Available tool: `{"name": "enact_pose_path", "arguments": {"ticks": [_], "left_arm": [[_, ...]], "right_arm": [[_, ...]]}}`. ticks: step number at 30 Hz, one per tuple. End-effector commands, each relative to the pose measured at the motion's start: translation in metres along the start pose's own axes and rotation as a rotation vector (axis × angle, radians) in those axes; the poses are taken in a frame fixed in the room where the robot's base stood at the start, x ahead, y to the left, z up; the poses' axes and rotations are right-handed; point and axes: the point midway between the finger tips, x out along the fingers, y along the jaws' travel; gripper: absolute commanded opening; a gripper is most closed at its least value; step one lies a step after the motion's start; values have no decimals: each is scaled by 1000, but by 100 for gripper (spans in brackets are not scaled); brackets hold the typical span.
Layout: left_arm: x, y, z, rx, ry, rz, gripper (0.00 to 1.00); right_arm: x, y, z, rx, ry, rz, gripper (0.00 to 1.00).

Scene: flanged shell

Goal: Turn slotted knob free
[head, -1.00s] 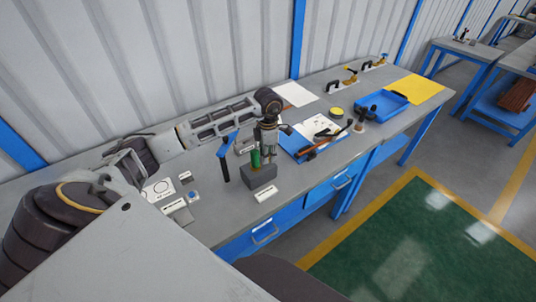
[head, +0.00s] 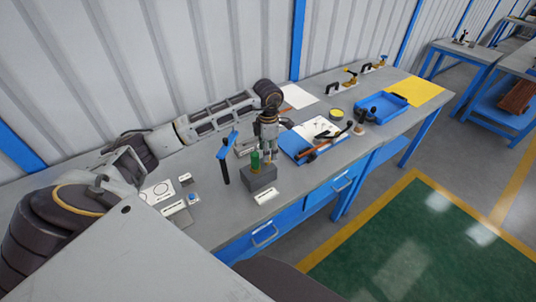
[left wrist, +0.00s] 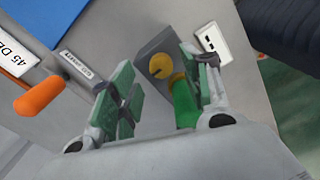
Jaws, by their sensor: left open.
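A yellow knob with a dark slot (left wrist: 160,66) sits on a grey block (left wrist: 154,45) in the left wrist view. In the head view the green cylinder (head: 255,161) rises from the grey block (head: 261,180). My left gripper (head: 268,152) is open above the block, fingers pointing down. In the left wrist view its green-padded fingers (left wrist: 163,90) frame the knob and cylinder, with no clear grip on either. The knob is hard to make out in the head view. My right gripper is not in view.
A blue-handled upright tool (head: 226,155) stands left of the block. A blue board with an orange-handled tool (head: 316,153) lies to the right. A blue tray (head: 381,108) and yellow sheet (head: 414,89) are farther along the bench. White labels lie around the block.

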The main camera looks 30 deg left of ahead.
Motion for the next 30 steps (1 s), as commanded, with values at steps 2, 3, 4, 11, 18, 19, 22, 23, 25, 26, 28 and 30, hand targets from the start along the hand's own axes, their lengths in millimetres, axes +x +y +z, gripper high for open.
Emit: {"name": "enact_pose_path", "arguments": {"ticks": [2,3,4,11,18,19,22,23,25,26,28,30], "left_arm": [[-13,1,0,-1,-2,2,48],[-19,1,0,-1,-2,2,48],[-24,1,0,-1,-3,3,48],[-57,1,0,0,-1,3,48],[-80,1,0,-2,-1,2,48],[-82,1,0,-2,-1,1,48],[-86,0,0,-1,0,0,48],[-86,0,0,-1,0,0,48],[-87,0,0,-1,0,0,48],[-87,0,0,-1,0,0,48],[-87,0,0,-1,0,0,48],[-87,0,0,-1,0,0,48]], "right_arm": [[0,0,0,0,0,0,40],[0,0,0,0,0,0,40],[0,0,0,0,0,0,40],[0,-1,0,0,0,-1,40],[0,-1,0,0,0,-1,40],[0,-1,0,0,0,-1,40],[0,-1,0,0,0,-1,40],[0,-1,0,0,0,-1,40],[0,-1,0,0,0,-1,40],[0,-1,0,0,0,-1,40],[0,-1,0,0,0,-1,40],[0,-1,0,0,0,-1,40]]}}
